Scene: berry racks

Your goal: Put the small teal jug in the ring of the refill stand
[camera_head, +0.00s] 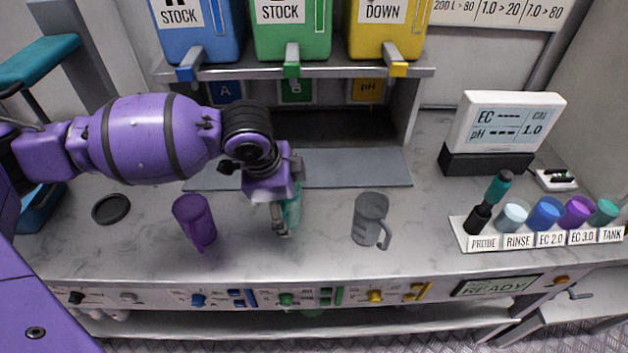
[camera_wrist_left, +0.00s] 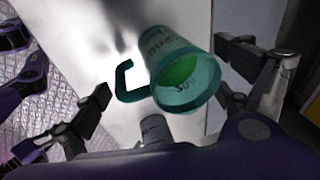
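The small teal jug (camera_head: 293,207) stands on the counter in front of the grey mat, largely hidden behind my left gripper (camera_head: 281,225) in the head view. In the left wrist view the teal jug (camera_wrist_left: 180,85) shows its open mouth, a green inside and a handle towards the left finger. My left gripper (camera_wrist_left: 170,75) is open, with one finger on each side of the jug and gaps visible. A flat dark disc with a raised rim (camera_head: 111,209) lies at the counter's left; I cannot tell whether it is the stand's ring. My right gripper is not in view.
A purple jug (camera_head: 194,220) stands left of my gripper and a grey jug (camera_head: 370,218) right of it. Blue, green and yellow tanks with taps sit on a shelf (camera_head: 330,70) behind. A labelled cup rack (camera_head: 470,240) and a meter (camera_head: 505,125) are at right.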

